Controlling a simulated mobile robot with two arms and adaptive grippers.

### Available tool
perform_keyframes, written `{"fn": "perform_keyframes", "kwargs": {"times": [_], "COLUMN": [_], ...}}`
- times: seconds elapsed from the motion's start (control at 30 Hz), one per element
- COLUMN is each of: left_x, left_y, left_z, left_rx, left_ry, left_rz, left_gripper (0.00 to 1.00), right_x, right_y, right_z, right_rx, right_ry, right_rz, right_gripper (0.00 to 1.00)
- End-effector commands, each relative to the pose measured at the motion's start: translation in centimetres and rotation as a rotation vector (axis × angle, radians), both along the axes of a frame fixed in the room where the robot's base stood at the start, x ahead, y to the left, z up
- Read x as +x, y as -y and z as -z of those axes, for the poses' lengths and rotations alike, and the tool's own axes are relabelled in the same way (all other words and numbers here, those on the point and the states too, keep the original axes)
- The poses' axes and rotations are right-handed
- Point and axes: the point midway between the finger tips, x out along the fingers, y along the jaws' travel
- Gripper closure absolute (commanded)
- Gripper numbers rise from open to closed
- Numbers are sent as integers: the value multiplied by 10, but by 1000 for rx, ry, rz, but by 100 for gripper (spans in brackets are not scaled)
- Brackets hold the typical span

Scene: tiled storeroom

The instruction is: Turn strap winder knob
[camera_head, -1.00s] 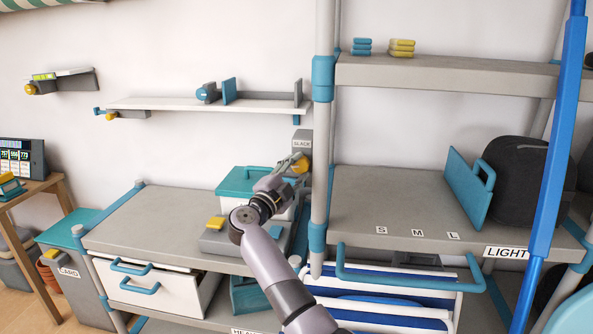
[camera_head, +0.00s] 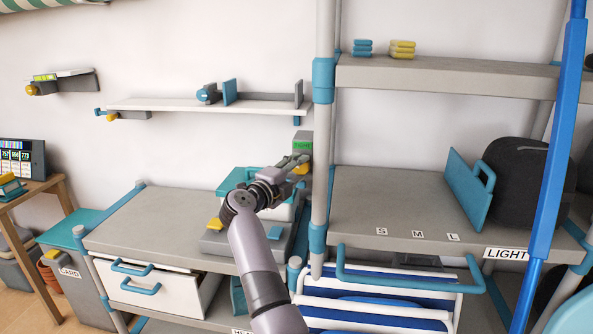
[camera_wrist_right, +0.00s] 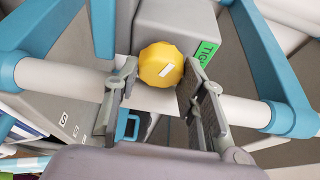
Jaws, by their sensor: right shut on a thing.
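The strap winder is a grey box (camera_head: 303,134) on the post left of the large rack. Its label is green and reads like "TIGHT" in the head view; in the right wrist view the green label (camera_wrist_right: 207,52) shows only in part. The yellow faceted knob (camera_wrist_right: 161,65) with a white mark sits on the box face. My right gripper (camera_head: 297,163) is shut on the knob, one finger on each side of it. In the head view the fingers partly cover the knob (camera_head: 302,169). My left gripper is not in view.
A grey counter (camera_head: 140,220) lies below and left, with a teal-lidded box (camera_head: 232,182) and a grey device with a yellow button (camera_head: 215,223) near my arm. The rack's blue-and-white post (camera_head: 320,190) stands close right of the knob. A wall shelf (camera_head: 180,104) is above left.

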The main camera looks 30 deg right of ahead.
Motion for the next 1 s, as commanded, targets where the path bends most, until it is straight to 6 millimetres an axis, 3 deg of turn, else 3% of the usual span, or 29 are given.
{"fn": "perform_keyframes", "kwargs": {"times": [0.3, 0.33, 0.43, 0.77, 0.87, 1.0], "left_x": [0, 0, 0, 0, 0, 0], "left_y": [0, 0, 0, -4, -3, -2], "left_z": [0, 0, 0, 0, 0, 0], "left_rx": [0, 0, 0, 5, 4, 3], "left_ry": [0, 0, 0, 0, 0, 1], "left_rz": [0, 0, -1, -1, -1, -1], "left_gripper": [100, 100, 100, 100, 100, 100], "right_x": [0, 0, 0, 0, 0, 0], "right_y": [0, 0, 0, 0, -1, -1], "right_z": [1, 1, 1, -2, -13, -42], "right_rx": [2, 2, 2, 1, 2, -2], "right_ry": [-1, -1, -1, 1, 3, 9], "right_rz": [0, 0, 0, 0, 0, -1], "right_gripper": [90, 60, 54, 54, 54, 54]}}
